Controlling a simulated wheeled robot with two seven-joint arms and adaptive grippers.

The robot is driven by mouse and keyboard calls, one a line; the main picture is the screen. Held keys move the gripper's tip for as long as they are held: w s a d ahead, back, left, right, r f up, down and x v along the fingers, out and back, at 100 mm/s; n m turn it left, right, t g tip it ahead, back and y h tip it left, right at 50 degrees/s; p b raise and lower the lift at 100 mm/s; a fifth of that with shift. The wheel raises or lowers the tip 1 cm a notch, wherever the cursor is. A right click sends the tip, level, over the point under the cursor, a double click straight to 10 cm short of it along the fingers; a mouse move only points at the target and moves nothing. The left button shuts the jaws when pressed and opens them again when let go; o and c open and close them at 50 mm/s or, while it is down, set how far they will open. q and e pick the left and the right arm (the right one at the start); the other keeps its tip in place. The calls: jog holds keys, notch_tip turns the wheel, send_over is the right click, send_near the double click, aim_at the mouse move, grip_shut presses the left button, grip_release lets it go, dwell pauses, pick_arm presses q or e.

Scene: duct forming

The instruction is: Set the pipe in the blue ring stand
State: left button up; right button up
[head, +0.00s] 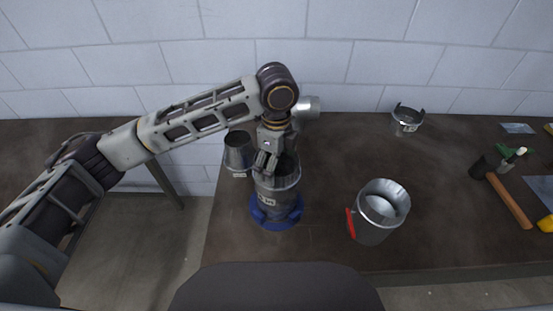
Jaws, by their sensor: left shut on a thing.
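My left gripper (268,163) points down at the near rim of a grey metal pipe (280,185) and is shut on it. The pipe is upright, with its open end up and a pale label on its side. Its lower end is at the blue ring stand (277,218) on the table, and the blue ring shows around its base. I cannot tell whether the pipe is fully seated. My right gripper is not in view.
A metal can with a red handle (380,212) stands right of the pipe. A dark tapered duct piece (238,153) stands behind left, and another metal piece (308,107) lies behind. A crimped collar (407,120) and a hammer (503,193) are farther right. The table's middle right is clear.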

pick_arm(q)
jog(key=shift+f, duration=0.5)
dwell(0.3)
jog(key=o, duration=1.3)
jog(key=shift+r, duration=6)
